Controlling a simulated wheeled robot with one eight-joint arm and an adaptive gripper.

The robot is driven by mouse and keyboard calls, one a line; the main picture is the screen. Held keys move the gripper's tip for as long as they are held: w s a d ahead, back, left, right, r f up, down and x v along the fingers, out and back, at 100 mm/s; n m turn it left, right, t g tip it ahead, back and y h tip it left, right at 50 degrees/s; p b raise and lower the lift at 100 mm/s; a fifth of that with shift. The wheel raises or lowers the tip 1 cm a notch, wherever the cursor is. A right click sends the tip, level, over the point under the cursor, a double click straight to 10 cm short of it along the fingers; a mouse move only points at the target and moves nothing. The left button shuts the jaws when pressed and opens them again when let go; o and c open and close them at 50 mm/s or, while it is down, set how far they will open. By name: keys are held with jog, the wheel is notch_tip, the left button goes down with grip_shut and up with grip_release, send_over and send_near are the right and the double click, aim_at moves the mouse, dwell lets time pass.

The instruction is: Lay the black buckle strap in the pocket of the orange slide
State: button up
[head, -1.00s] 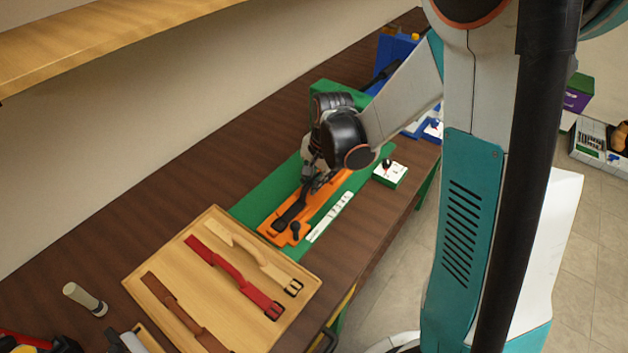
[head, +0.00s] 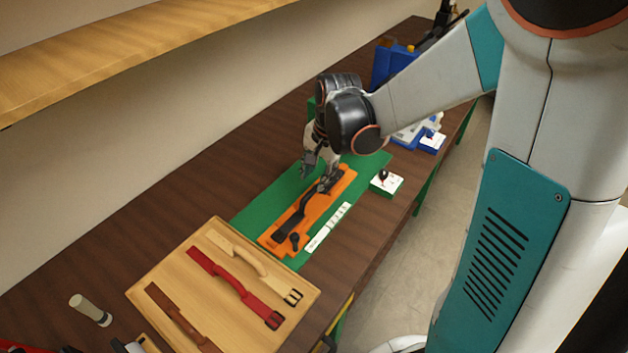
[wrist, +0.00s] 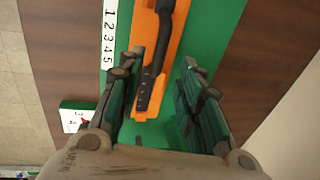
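The black buckle strap (head: 297,212) lies lengthwise on the orange slide (head: 325,204), apparently along its pocket; I cannot tell whether it is fully seated. In the wrist view the strap (wrist: 152,80) shows its holed end, with the orange slide (wrist: 175,45) around and beyond it. My gripper (head: 320,174) is over the far end of the slide. In the wrist view my gripper (wrist: 163,65) is open, with its fingers spread on either side of the strap and nothing between them. The buckle end is hard to make out.
The slide sits on a green mat (head: 255,212). A numbered white strip (head: 328,226) lies beside it. A white-and-green box (head: 386,182) stands to the right. A wooden board (head: 150,285) with tan, red and brown straps is at the near left.

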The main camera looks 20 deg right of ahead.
jog(key=s+r+n+t+h, duration=0.1)
jog(key=s+r+n+t, duration=0.4)
jog(key=s+r+n, duration=0.6)
jog(key=shift+s+a+r+p, duration=0.45)
jog(key=shift+s+r, duration=1.3)
jog(key=shift+s, duration=1.35)
